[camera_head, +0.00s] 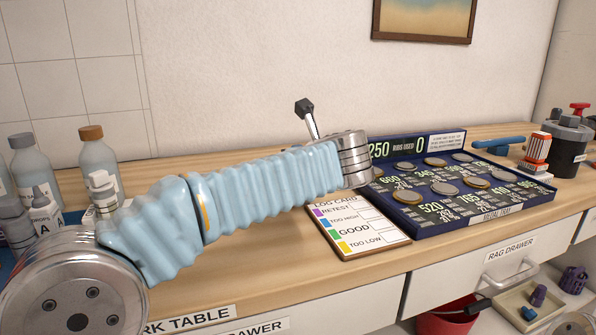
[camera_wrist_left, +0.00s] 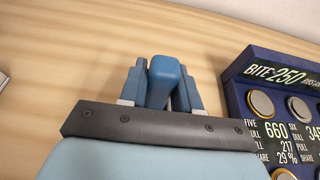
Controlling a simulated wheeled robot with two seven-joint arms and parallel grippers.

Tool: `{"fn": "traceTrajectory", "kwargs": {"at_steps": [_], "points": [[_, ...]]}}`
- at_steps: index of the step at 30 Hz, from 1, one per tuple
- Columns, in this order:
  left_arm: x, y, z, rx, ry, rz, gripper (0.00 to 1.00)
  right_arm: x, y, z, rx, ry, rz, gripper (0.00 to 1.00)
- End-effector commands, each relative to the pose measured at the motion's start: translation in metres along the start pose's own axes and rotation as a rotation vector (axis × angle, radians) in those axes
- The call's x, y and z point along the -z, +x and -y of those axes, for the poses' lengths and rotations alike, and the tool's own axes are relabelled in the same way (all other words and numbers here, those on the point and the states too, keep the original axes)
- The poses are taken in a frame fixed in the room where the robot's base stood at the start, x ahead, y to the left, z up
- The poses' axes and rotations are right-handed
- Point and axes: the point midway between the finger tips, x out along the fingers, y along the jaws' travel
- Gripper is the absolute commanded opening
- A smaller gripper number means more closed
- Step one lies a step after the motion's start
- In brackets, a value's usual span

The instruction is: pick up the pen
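My left arm reaches across the table in the head view, and its wrist hides the gripper there. In the left wrist view my left gripper (camera_wrist_left: 163,82) is over the table, left of the coin tray. A rounded blue piece (camera_wrist_left: 164,78) sits between its two blue-grey fingers, close against both. I cannot tell whether this piece is the pen or part of the gripper. No pen is clearly identifiable in the head view. My right gripper is not in view.
The dark blue tray (camera_head: 481,220) of metal discs stands beside my left wrist. A log card (camera_head: 360,240) lies in front. Bottles (camera_head: 97,155) stand at the left. A blue handle (camera_head: 498,142) and a grey pot (camera_head: 567,140) are at the back right. A rag drawer (camera_head: 470,275) is below.

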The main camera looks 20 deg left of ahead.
Motion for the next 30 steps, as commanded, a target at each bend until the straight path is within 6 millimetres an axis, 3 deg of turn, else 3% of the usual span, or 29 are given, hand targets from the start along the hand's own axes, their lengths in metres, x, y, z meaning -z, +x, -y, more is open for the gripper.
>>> {"fn": "traceTrajectory", "kwargs": {"at_steps": [1, 5, 14, 20, 23, 30], "points": [[0.0, 0.0, 0.0, 0.0, 0.0, 0.0, 0.22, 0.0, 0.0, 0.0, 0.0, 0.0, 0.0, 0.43], [0.0, 0.0, 0.0, 0.0, 0.0, 0.0, 0.03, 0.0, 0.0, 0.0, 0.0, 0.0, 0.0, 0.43], [-0.003, -0.001, 0.0, 0.0, 0.0, 0.0, 0.03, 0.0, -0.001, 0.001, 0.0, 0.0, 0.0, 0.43], [-0.024, -0.009, 0.0, 0.0, -0.003, 0.002, 0.03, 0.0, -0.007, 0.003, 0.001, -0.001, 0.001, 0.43], [-0.037, -0.022, -0.001, 0.003, -0.004, 0.002, 0.03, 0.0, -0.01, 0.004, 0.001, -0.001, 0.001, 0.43], [-0.068, -0.074, -0.011, 0.005, -0.003, 0.002, 0.03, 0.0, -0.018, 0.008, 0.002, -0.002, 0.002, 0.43]]}}
